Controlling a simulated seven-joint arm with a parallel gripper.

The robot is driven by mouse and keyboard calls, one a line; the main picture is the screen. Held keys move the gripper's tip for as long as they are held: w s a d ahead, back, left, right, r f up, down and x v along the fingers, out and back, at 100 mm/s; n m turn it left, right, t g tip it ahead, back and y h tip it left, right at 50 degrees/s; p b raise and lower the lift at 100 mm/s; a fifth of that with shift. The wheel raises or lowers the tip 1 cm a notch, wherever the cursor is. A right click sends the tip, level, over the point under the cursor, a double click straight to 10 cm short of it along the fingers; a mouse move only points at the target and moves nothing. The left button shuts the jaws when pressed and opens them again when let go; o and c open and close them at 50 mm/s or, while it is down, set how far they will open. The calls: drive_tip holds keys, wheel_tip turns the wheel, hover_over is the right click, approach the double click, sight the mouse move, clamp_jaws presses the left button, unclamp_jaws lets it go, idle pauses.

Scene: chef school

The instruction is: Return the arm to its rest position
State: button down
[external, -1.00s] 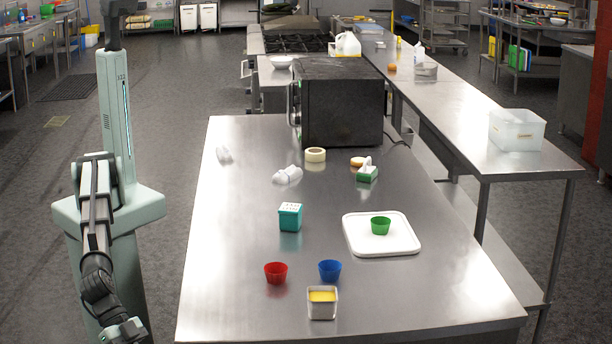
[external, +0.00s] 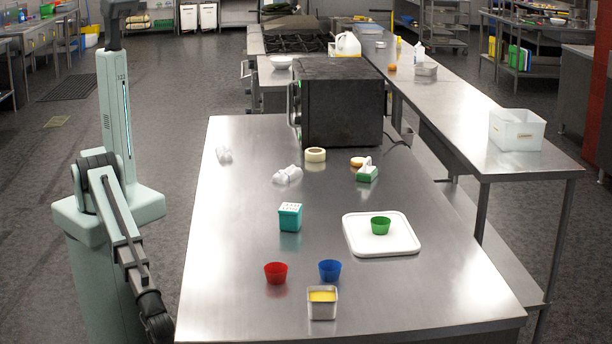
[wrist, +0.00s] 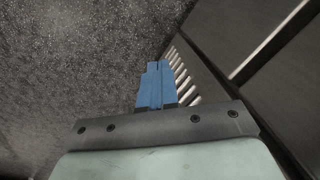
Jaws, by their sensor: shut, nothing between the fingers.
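My gripper (wrist: 156,86) shows in the wrist view with its blue fingers together and nothing between them. It hangs over the dark speckled floor (wrist: 75,60). In the external view my arm bends down along the left side of the steel table (external: 225,250). Its lower end runs to the bottom edge of the picture, so my gripper is not visible there.
Near the table's front stand a red cup (external: 276,273), a blue cup (external: 330,270) and a metal tin with yellow contents (external: 322,303). A green cup (external: 381,226) sits on a white tray (external: 405,246). Slatted furniture (wrist: 185,80) is close right of my fingers.

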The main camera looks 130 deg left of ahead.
drive_tip(key=s+a+f+g, duration=0.2)
drive_tip(key=s+a, duration=0.3)
drive_tip(key=s, duration=0.6)
drive_tip(key=s+a+f+g, duration=0.2)
drive_tip(key=s+a+f, duration=0.2)
drive_tip(key=s, duration=0.7)
drive_tip(key=s+a+f+g+h, duration=0.1)
drive_tip(key=s+a+f+g, duration=0.1)
drive_tip(key=s+a, duration=0.5)
drive_tip(key=s+f, duration=0.1)
drive_tip(key=s, duration=0.4)
drive_tip(key=shift+f+g, duration=0.15)
drive_tip(key=shift+g, duration=0.15)
